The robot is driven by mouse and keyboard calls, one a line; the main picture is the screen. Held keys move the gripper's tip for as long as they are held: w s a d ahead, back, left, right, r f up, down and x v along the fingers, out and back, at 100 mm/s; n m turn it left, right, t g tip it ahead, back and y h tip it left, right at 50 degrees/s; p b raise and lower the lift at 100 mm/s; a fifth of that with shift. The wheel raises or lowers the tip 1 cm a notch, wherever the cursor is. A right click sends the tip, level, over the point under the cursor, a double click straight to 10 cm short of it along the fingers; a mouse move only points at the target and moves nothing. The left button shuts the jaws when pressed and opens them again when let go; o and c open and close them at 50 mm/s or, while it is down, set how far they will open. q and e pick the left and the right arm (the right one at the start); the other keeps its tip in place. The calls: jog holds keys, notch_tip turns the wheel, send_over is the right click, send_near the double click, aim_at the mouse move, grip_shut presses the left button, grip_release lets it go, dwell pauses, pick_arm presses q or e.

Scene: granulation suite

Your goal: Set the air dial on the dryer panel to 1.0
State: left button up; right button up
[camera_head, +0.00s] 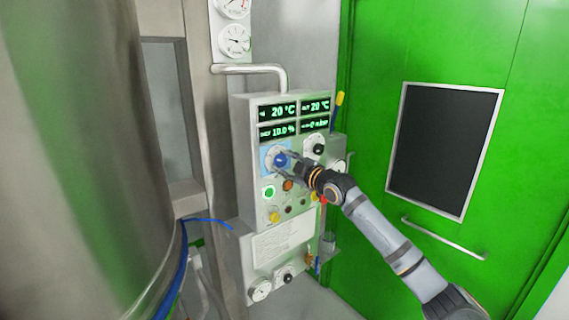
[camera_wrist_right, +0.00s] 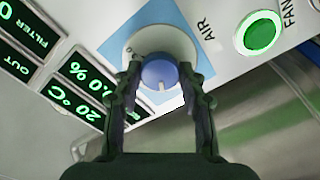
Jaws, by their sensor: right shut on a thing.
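The dryer panel (camera_head: 246,130) is a grey box in the middle of the head view, with green readouts at its top. The air dial (camera_head: 281,160) is a blue knob on a white disc with a light blue backing. In the right wrist view the air dial (camera_wrist_right: 160,73) shows a white pointer line, and the word AIR is printed beside it. My right gripper (camera_head: 290,161) reaches the dial from the right. In the wrist view its fingers (camera_wrist_right: 160,80) are on both sides of the knob, shut on it. Most scale marks are hidden or too small to read. My left gripper is not in view.
A lit green FAN button (camera_head: 269,192) sits below the dial; it also shows in the wrist view (camera_wrist_right: 259,34). A black knob (camera_head: 318,149) is to the upper right. A large steel vessel (camera_head: 85,150) stands left, and a green door (camera_head: 395,60) is behind my right arm.

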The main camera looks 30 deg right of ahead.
aim_at(277, 128)
jog(key=o, duration=1.2)
jog(key=shift+w+d+f, duration=0.1)
jog(key=shift+w+f, duration=0.05)
jog(key=shift+w, duration=0.1)
jog(key=shift+c, duration=0.2)
jog(key=shift+s, duration=0.15)
jog(key=shift+r, duration=0.45)
notch_tip(277, 128, up, 8)
jog(key=shift+r, duration=0.15)
jog(key=shift+d+r, duration=0.15)
jog(key=shift+r, duration=0.35)
